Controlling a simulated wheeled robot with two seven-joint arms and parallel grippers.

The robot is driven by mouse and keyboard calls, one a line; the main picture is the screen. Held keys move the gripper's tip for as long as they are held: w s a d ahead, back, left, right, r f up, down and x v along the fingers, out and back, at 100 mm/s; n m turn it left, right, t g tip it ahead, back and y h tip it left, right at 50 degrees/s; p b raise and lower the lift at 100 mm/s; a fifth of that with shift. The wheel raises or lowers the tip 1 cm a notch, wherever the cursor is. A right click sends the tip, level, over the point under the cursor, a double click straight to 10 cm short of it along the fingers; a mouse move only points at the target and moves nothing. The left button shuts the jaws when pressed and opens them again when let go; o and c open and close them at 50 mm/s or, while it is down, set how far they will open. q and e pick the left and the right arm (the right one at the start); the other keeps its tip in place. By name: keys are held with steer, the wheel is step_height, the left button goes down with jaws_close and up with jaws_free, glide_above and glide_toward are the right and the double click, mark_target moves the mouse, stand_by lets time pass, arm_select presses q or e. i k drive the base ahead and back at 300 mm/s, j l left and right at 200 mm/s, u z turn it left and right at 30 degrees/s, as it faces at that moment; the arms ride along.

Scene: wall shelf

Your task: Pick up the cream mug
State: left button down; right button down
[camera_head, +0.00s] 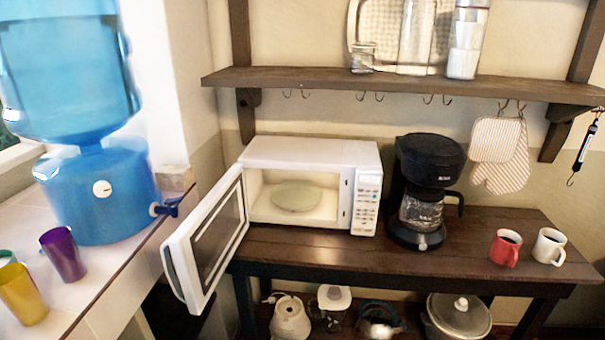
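A cream mug (549,246) stands upright near the right end of the dark wooden table (320,250). Its inside looks dark, and its handle faces front right. A red mug (505,247) stands upright just to its left, with a small gap between them. Neither of my grippers shows in the head view.
A black coffee maker (425,190) and a white microwave (310,180) with its door (208,240) swung open stand left of the mugs. A wooden shelf (300,80) hangs above. Cups and a blue water dispenser (100,195) stand on the left counter.

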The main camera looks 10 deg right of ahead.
mark_target(550, 244)
steer(key=z, duration=1.6)
steer(key=u, duration=0.25)
steer(key=i+l+u, duration=0.4)
steer(key=l, duration=0.25)
steer(key=i+l+u, duration=0.2)
steer(key=l, duration=0.15)
steer(key=i+l+u, duration=0.2)
steer(key=l, duration=0.2)
steer(key=k+j, duration=0.05)
